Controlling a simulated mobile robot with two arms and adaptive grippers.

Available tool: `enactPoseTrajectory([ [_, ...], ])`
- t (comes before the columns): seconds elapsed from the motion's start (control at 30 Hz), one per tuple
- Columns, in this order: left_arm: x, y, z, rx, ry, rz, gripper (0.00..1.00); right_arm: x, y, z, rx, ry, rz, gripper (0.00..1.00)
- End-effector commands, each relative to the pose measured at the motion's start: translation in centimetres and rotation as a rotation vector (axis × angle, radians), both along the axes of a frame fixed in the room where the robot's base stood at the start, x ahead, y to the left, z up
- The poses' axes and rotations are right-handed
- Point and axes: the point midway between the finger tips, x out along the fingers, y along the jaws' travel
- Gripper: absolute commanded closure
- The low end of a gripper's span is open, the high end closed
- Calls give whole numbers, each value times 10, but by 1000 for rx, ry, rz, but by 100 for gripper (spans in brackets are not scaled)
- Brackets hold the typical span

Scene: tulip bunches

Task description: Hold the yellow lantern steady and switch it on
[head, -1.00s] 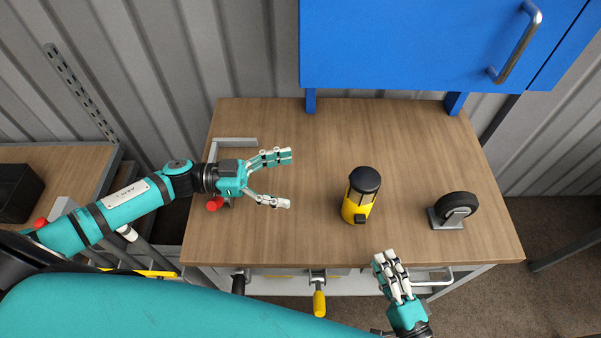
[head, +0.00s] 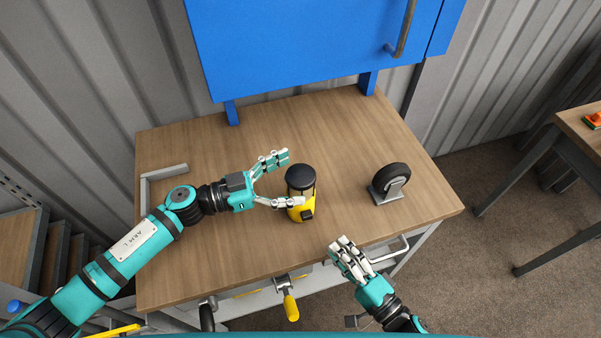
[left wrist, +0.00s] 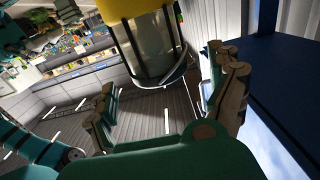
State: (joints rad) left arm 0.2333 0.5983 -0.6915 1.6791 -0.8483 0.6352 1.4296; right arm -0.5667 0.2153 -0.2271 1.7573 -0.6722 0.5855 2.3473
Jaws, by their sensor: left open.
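The yellow lantern (head: 303,209) stands upright on the wooden workbench (head: 240,255), with a black cap and a small dark block low on its front. My left gripper (head: 287,180) is open at the lantern's left side. Its lower finger overlaps the lantern's front in the head view; I cannot tell whether it touches. In the left wrist view the lantern (left wrist: 150,45) appears inverted, its clear body ahead of and between the spread fingers (left wrist: 168,95). My right gripper (head: 340,246) is over the bench's front edge, apart from the lantern; its fingers look bunched.
A black caster wheel (head: 391,178) on a grey plate stands right of the lantern. A blue cabinet (head: 300,45) overhangs the back. A grey bracket (head: 160,172) lies at the left. A yellow-handled clamp (head: 290,306) sticks out at the front edge. The bench's back middle is clear.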

Motion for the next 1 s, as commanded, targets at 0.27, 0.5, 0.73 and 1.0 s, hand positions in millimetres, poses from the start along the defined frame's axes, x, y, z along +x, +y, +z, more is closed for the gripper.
enactPoseTrajectory([
  [0.27, 9, -25, 0, 0, 0, 1, 8, 0, 0, 0, 0, 0, 0, 62],
  [0.5, 9, -28, 0, 1, 0, 1, 8, 0, 0, 0, 0, 0, 0, 62],
  [0.73, 9, -27, 0, 1, 0, 1, 28, 0, 0, 0, 0, 0, 0, 62],
  [1.0, 9, -27, 0, 0, 0, 1, 63, 0, 0, 0, 0, 0, 0, 62],
])
